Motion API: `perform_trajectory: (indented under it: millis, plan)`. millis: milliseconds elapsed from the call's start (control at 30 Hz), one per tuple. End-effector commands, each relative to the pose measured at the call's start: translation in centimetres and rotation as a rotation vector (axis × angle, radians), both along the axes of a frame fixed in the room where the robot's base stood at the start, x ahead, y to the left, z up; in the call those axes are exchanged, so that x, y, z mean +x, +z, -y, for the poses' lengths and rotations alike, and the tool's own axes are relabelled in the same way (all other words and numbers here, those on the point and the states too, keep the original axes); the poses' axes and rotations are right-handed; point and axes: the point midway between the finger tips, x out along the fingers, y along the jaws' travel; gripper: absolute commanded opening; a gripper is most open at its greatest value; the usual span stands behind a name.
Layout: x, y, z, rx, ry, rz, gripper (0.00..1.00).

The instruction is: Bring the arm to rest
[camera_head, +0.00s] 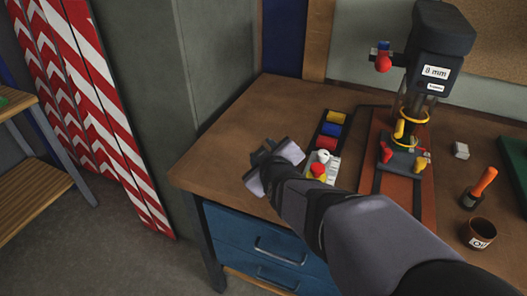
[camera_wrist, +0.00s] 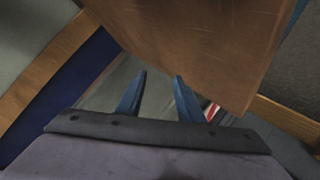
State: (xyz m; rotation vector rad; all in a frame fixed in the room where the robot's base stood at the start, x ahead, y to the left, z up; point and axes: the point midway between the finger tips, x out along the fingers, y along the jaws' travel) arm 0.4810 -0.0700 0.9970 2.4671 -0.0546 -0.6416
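My gripper (camera_head: 262,162) is over the left end of the brown workbench (camera_head: 250,110) in the head view. In the wrist view my gripper (camera_wrist: 158,80) shows two blue fingers standing apart with nothing between them. It is open and empty. The bench top also shows in the wrist view (camera_wrist: 200,45), beyond the fingers. My forearm crosses the lower right of the head view and hides part of the bench's front.
A rack of coloured pieces (camera_head: 330,135) lies right of my gripper. An orange-handled tool (camera_head: 482,185) and a brown cup (camera_head: 480,235) stand far right. Striped boards (camera_head: 85,100) lean left. The bench's back left is clear.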

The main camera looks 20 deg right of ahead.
Motion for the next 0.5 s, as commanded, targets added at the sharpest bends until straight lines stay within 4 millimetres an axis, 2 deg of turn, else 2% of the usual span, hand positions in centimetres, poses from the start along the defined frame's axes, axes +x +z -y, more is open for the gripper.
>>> perform_trajectory:
  millis: [400,500]
  plan:
    - [0.0,0.01,-0.01,0.0,0.0,0.0,0.34]
    - [-0.02,-0.27,-0.89,0.037,0.003,-0.013,0.34]
